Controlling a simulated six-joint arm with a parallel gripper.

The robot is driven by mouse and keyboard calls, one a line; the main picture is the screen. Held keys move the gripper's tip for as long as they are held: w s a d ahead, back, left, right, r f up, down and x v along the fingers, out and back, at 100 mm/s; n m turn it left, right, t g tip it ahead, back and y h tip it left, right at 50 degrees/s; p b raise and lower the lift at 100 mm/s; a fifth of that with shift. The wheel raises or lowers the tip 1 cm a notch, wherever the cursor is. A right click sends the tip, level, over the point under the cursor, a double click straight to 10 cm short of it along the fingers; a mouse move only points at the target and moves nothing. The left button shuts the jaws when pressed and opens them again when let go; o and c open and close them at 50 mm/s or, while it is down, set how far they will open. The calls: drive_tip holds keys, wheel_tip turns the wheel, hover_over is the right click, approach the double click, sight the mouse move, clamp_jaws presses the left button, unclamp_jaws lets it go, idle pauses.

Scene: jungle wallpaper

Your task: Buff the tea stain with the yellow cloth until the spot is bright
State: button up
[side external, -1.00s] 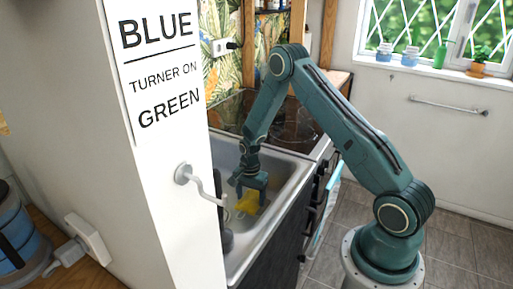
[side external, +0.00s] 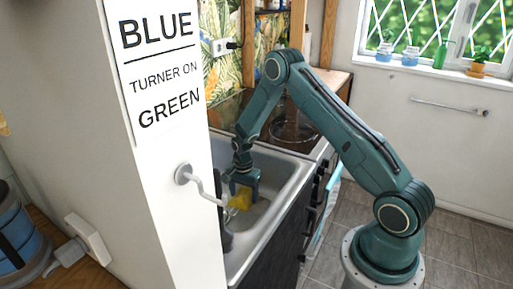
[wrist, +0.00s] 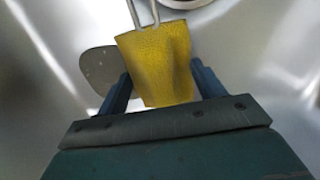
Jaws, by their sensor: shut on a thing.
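The yellow cloth (side external: 241,199) is held between the fingers of my gripper (side external: 244,183), inside the steel sink. In the wrist view the cloth (wrist: 160,62) hangs between the two blue fingers of my gripper (wrist: 160,85), which is shut on it. The cloth covers part of the sink floor. I cannot make out a clear tea stain in either view, and cannot tell whether the cloth touches the sink surface.
The steel sink (side external: 275,219) has raised walls around my gripper. A grey rounded flat object (wrist: 98,68) and thin metal rods (wrist: 144,13) lie beside the cloth. A wall with a sign (side external: 160,70) stands at left. The dark hob (side external: 293,130) is behind the sink.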

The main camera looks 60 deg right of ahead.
sight(258, 206)
drive_tip(key=shift+s, duration=0.1)
drive_tip(key=shift+s+f, duration=0.2)
drive_tip(key=shift+s, duration=1.2)
drive_tip(key=shift+s, duration=0.1)
drive_tip(key=shift+s+r, duration=0.1)
drive_tip(key=shift+s, duration=1.25)
